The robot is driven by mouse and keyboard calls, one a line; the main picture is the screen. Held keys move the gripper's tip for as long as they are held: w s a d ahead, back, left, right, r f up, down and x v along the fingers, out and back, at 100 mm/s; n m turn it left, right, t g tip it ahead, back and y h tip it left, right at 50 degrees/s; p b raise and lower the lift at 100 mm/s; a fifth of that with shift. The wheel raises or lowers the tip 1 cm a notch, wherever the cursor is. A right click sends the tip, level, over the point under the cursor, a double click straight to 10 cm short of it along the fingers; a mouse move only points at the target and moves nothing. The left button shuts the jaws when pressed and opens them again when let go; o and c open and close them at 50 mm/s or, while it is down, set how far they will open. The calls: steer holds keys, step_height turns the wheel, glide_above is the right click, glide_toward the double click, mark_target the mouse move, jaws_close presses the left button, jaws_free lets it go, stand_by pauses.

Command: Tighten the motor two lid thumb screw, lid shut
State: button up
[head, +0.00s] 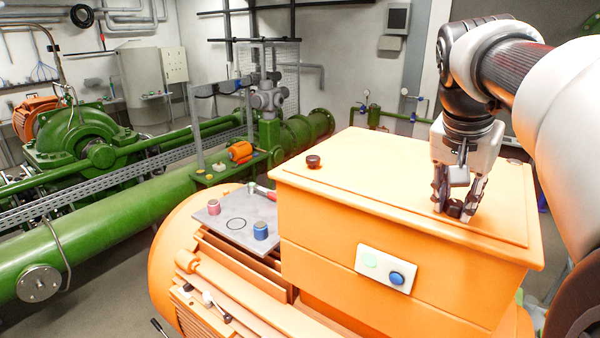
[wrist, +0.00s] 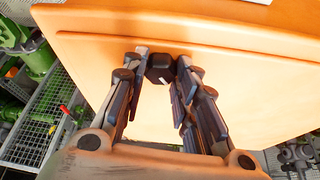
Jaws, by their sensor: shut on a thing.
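The orange motor box has a flat orange lid (head: 400,180), which lies shut on it. A dark thumb screw (head: 455,208) stands near the lid's right front corner. My gripper (head: 458,205) points down at it with its fingers on either side, shut on the screw. In the wrist view the black screw knob (wrist: 161,68) sits between the fingertips of my gripper (wrist: 162,75). A second dark thumb screw (head: 313,161) stands at the lid's far left, away from my gripper.
A grey plate (head: 236,220) left of the box carries a pink-topped cylinder (head: 214,206) and a blue cylinder (head: 260,231). A white panel with a green and a blue button (head: 385,269) is on the box front. Green pipework (head: 100,235) runs behind at left.

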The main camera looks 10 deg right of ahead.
steer(key=m+g+p, duration=0.1)
steer(key=m, duration=0.2)
steer(key=m+g, duration=0.1)
steer(key=m, duration=0.1)
steer(key=shift+w+m+p, duration=0.15)
steer(key=shift+m+p, duration=0.2)
steer(key=shift+m, duration=0.05)
stand_by(0.4)
steer(key=o, duration=1)
steer(key=shift+o, duration=0.2)
steer(key=v, duration=1.2)
steer(key=shift+w+a, duration=0.15)
steer(key=shift+a, duration=0.15)
steer(key=shift+f, duration=0.15)
